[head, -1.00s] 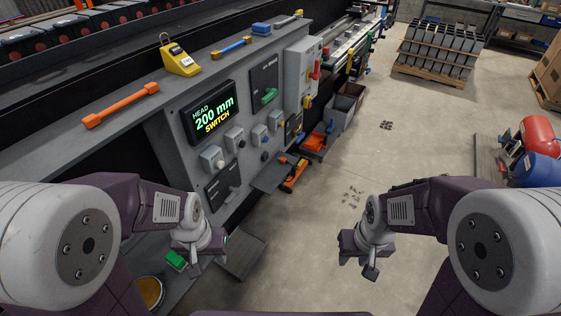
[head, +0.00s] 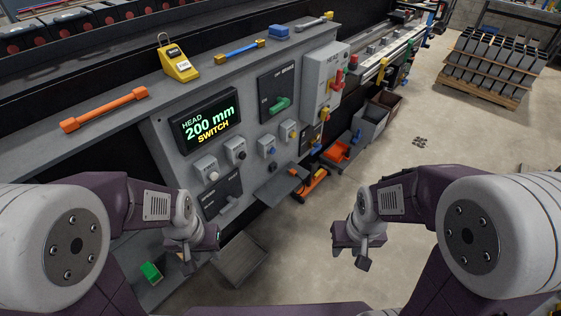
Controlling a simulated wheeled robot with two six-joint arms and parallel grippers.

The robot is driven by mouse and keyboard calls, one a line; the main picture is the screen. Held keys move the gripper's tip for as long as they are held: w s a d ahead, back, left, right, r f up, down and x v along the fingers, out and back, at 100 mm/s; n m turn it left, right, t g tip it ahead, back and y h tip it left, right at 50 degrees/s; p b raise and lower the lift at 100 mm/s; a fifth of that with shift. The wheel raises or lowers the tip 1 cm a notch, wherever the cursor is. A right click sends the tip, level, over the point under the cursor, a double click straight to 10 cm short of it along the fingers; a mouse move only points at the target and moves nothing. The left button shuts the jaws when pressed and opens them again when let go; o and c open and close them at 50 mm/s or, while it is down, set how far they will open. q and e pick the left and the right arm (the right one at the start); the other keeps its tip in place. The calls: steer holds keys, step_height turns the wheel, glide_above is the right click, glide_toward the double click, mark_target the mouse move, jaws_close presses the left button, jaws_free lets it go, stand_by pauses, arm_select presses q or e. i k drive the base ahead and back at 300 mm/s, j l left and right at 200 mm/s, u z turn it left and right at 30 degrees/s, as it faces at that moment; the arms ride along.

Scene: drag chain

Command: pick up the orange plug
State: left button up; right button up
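I cannot make out for certain which thing is the orange plug. An orange part (head: 335,153) lies at a dark bin beside the panel's right end. A second orange part (head: 312,184) lies lower, by a grey shelf. A long orange bar (head: 103,110) lies on the ledge at the left. My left gripper (head: 203,245) hangs low in front of the panel, apart from all of these. My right gripper (head: 358,252) hangs over open floor, below and right of the orange parts. Finger gaps are too small to judge.
The grey control panel (head: 165,138) with a lit display (head: 210,122) and several knobs stands ahead. A yellow padlock block (head: 179,66) and a blue-yellow bar (head: 240,50) lie on its ledge. A green block (head: 151,271) is lower left.

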mark_target(293, 173)
steer(key=i+l+u, duration=0.3)
steer(key=l+u, duration=0.2)
steer(key=l, duration=0.35)
steer(key=i+l+u, duration=0.2)
steer(key=l+u, duration=0.3)
steer(key=l, duration=0.4)
steer(key=l+u, duration=0.5)
steer(key=l, duration=0.45)
steer(key=i+l+u, duration=0.1)
steer(key=u, duration=0.3)
steer(key=l+u, duration=0.35)
steer(key=i+l+u, duration=0.1)
steer(key=l+u, duration=0.15)
steer(key=u, duration=0.15)
